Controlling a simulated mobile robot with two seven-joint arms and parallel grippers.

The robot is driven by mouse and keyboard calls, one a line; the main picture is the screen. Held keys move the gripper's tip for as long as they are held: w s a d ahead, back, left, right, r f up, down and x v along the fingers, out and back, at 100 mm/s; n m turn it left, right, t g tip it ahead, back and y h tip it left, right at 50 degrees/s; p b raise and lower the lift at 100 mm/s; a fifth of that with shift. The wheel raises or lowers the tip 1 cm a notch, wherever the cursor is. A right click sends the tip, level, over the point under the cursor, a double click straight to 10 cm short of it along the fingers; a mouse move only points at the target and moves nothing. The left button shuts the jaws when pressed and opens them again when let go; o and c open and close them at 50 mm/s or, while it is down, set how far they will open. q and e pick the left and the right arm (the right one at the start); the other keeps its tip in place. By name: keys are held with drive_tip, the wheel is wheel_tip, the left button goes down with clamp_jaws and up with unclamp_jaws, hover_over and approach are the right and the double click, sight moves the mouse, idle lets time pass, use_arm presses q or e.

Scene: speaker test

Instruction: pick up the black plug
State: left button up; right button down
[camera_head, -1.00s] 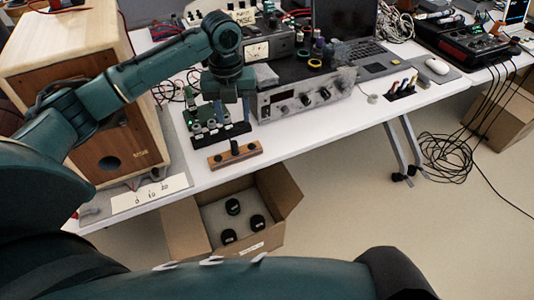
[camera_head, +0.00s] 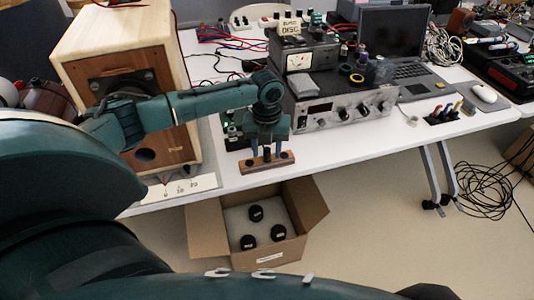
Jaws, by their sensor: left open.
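The black plug (camera_head: 267,153) stands upright on a small brown wooden block (camera_head: 285,161) near the front edge of the white table. My left gripper (camera_head: 267,145) points down over the block, with its fingers open on either side of the plug. The gripper hides the plug's upper part, and I cannot tell whether a finger touches it. My right gripper does not show.
A wooden speaker box (camera_head: 82,48) stands left, behind my arm. A grey amplifier (camera_head: 345,108), a meter (camera_head: 300,58) and a laptop (camera_head: 392,35) stand behind and right. An open cardboard box (camera_head: 208,230) with black round pieces sits below the table edge.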

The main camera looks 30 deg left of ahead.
use_arm(q)
drive_tip(key=shift+f, duration=0.5)
clamp_jaws()
